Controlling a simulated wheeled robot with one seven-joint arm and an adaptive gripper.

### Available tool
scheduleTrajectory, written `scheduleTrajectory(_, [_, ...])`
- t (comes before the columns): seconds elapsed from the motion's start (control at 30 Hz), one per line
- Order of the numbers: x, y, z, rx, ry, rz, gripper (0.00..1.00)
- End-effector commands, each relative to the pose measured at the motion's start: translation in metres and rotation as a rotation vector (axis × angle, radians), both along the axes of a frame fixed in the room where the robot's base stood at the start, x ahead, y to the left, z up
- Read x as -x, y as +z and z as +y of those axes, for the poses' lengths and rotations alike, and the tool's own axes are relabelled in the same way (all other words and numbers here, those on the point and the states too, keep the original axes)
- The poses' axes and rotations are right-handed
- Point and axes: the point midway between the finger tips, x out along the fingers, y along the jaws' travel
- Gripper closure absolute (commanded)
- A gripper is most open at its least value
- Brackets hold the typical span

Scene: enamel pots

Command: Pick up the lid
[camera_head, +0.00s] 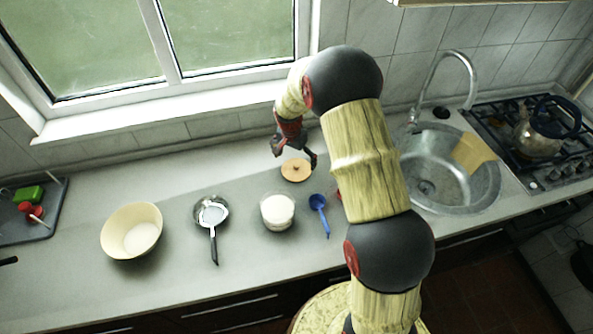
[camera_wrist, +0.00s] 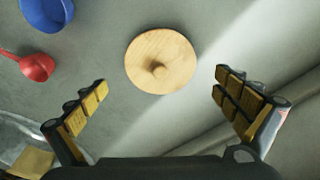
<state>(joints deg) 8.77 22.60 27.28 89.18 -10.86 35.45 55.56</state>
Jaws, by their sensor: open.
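The lid (camera_head: 296,169) is a round, light wooden disc with a small knob in its middle. It lies knob up on the grey counter, near the wall side. In the wrist view the lid (camera_wrist: 161,60) lies ahead of the fingertips, roughly midway between them sideways. My gripper (camera_wrist: 160,90) is open, its two padded fingers spread wider than the lid, with nothing between them. In the head view my gripper (camera_head: 293,150) hangs just behind and above the lid.
The sink (camera_head: 450,178) is right. The window wall is close behind.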

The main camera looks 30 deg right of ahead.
Motion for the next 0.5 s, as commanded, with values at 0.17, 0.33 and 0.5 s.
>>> scheduleTrajectory(0.17, [-0.003, -0.025, -0.005, -0.001, 0.000, 0.003, 0.00])
scheduleTrajectory(0.33, [-0.005, -0.044, -0.007, -0.001, 0.000, 0.003, 0.00])
scheduleTrajectory(0.5, [-0.006, -0.045, -0.008, -0.001, 0.000, 0.001, 0.00])
